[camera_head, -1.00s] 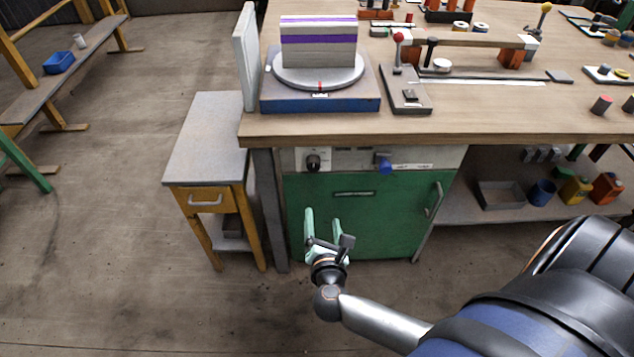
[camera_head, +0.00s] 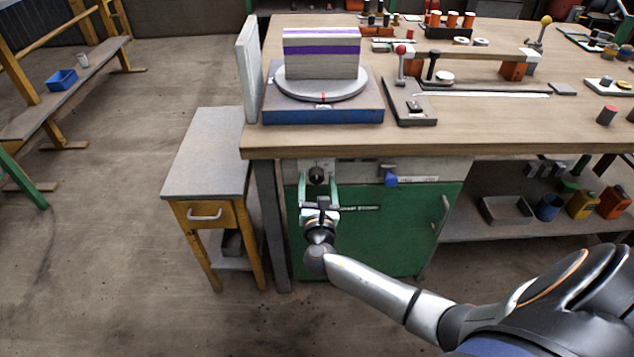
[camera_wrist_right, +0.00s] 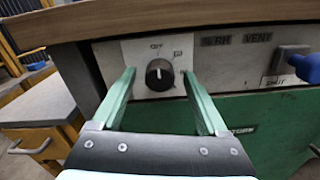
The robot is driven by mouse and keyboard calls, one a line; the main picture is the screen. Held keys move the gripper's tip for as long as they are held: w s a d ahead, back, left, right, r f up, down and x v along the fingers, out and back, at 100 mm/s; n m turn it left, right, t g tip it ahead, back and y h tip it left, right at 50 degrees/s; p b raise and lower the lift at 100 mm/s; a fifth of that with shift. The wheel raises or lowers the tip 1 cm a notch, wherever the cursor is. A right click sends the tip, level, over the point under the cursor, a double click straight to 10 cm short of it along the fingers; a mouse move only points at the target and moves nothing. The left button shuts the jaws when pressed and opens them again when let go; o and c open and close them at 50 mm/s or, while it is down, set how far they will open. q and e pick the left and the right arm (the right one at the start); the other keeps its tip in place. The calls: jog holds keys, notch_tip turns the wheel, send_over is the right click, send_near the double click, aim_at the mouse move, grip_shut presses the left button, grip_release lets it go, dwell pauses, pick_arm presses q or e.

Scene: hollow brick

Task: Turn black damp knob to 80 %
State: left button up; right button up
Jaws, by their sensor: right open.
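The black damp knob (camera_head: 317,175) sits on a pale panel under the bench top. In the right wrist view the black knob (camera_wrist_right: 159,75) has a white pointer mark, and the plate around it carries small markings too small to read surely. My right gripper (camera_head: 318,190) is open, with its green fingers just in front of and below the knob. In the right wrist view the fingertips of my right gripper (camera_wrist_right: 157,72) stand on either side of the knob, with gaps between them and it. My left gripper is not in view.
A blue vent handle (camera_head: 391,180) sticks out right of the knob; it also shows in the right wrist view (camera_wrist_right: 306,67). The bench edge (camera_head: 400,146) overhangs the panel. A green cabinet door (camera_head: 405,230) lies below. A small side table (camera_head: 208,150) stands left.

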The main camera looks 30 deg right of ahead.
jog(key=shift+w+d, duration=0.25)
jog(key=shift+w, duration=0.15)
jog(key=shift+c, duration=0.2)
grip_shut()
